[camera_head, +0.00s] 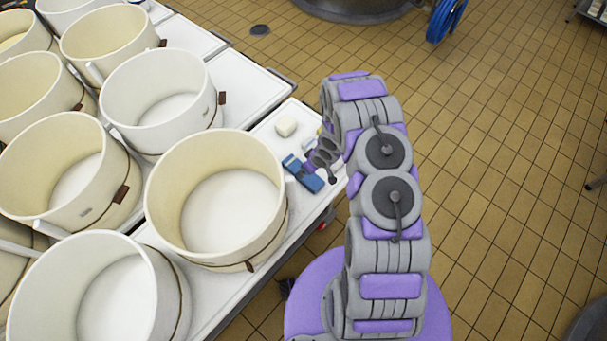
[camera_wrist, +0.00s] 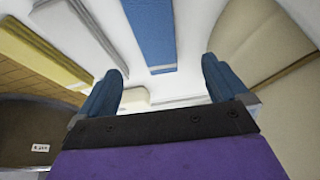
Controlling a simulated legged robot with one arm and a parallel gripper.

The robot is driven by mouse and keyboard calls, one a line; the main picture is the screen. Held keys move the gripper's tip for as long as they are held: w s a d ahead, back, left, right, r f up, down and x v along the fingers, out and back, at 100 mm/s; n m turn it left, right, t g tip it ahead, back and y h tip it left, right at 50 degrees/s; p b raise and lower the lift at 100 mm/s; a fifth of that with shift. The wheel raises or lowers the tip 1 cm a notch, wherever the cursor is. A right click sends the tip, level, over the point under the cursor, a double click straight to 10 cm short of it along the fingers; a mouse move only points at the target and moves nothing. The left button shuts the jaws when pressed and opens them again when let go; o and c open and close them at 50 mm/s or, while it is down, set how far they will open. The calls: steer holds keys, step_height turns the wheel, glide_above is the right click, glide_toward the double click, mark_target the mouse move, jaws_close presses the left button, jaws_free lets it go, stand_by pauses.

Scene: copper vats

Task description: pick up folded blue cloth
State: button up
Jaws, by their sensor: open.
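The folded blue cloth (camera_wrist: 150,30) shows in the wrist view as a flat blue strip with a pale end edge, lying on a white surface. My gripper (camera_wrist: 162,72) is open, with its two dark blue fingers apart and nothing between them. The near end of the cloth shows in line with the gap between the fingertips. In the head view my arm reaches to the white table (camera_head: 258,84), where blue shapes show at the gripper beside a vat. There I cannot clearly tell cloth from fingers.
A cream vat (camera_head: 217,195) stands close left of my gripper; several more fill the table's left. A small white block (camera_head: 286,125) lies just beyond the gripper. Yellow (camera_wrist: 40,50) and grey-white bars show left in the wrist view. The tiled floor (camera_head: 500,200) at right is open.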

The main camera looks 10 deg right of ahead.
steer(key=b+x, duration=0.1)
steer(key=x, duration=0.4)
steer(key=shift+a+f, duration=0.1)
steer(key=shift+f, duration=0.1)
steer(key=shift+w+d+f, duration=0.2)
steer(key=shift+d+f, duration=0.05)
steer(key=shift+f, duration=0.2)
steer(key=b+x, duration=0.1)
steer(key=x, duration=0.3)
steer(key=shift+d+f, duration=0.1)
steer(key=shift+d, duration=0.1)
steer(key=shift+a+f, duration=0.2)
steer(key=shift+f, duration=0.15)
steer(key=shift+w, duration=0.1)
steer(key=shift+d, duration=0.1)
steer(key=shift+d, duration=0.15)
steer(key=shift+c, duration=1.1)
steer(key=c, duration=0.9)
